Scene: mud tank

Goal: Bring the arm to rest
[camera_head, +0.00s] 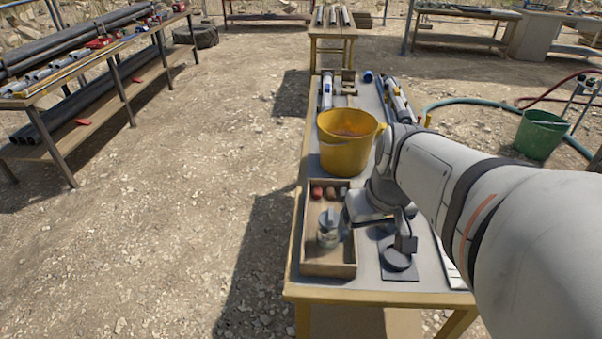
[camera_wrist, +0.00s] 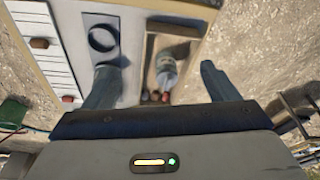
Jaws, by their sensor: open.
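My arm reaches in from the right over the worktable (camera_head: 425,297) in the head view. My gripper (camera_head: 352,214) points down beside the right wall of a shallow wooden tray (camera_head: 331,271). In the wrist view my gripper (camera_wrist: 162,80) is open, its two fingers wide apart with nothing held between them. A glass jar (camera_head: 328,234) with a grey lid stands in the tray, close to the gripper in the head view. In the wrist view the jar (camera_wrist: 167,70) shows beyond the fingertips, in the gap between them.
A yellow bucket (camera_head: 346,156) stands behind the tray, close to my arm. Small reddish pieces (camera_head: 317,192) lie in the tray's far end. A dark ring (camera_head: 398,259) on a plate lies right of the tray. Bare ground (camera_head: 190,200) is open to the left.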

